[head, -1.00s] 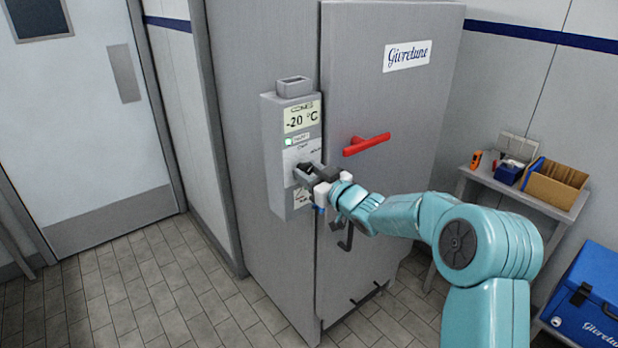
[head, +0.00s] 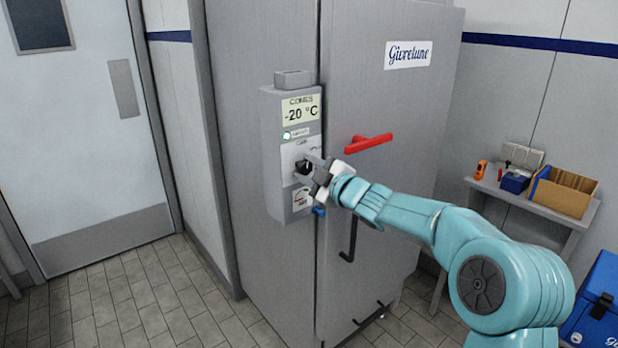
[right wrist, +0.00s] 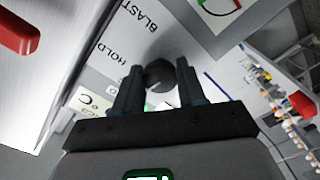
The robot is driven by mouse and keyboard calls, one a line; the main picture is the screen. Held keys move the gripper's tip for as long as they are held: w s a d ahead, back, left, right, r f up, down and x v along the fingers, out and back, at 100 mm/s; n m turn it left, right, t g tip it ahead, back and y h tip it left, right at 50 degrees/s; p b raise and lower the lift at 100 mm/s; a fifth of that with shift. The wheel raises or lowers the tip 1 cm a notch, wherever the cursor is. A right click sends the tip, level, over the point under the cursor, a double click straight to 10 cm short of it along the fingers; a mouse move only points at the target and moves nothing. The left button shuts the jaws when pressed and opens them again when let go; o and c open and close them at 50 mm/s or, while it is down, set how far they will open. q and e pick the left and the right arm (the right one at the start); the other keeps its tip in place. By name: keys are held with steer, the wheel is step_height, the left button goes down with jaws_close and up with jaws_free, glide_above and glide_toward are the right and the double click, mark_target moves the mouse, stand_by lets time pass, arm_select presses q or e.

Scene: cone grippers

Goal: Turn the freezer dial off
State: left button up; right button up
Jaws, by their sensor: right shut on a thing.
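The freezer dial (right wrist: 158,76) is a dark round knob on the grey control box (head: 273,150) on the freezer front. In the right wrist view it sits between the two dark fingers of my right gripper (right wrist: 160,88), which is shut on it. In the head view my right gripper (head: 306,170) reaches the box from the right and covers most of the dial. "HOLD" and "BLAST" are printed beside the dial, upside down in the wrist view; its pointer cannot be made out. The display (head: 300,110) reads -20 °C, with a green light (head: 287,135) below it. My left gripper is out of view.
A red handle (head: 368,143) sticks out of the freezer door (head: 400,110) just right of the box. A dark hooked bar (head: 350,240) hangs lower. A small table (head: 560,215) with a cardboard box (head: 563,190) and a blue cooler (head: 600,300) stand at the right.

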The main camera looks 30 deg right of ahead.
steer(key=shift+n, duration=0.6)
steer(key=shift+n+b, duration=0.3)
steer(key=o, duration=1.1)
steer(key=shift+c, duration=0.2)
steer(key=shift+s, duration=0.1)
steer(key=shift+s+d, duration=0.1)
steer(key=shift+s, duration=0.2)
steer(key=s+d+b, duration=0.1)
steer(key=s+b, duration=0.1)
steer(key=s, duration=1.3)
steer(key=shift+s, duration=0.25)
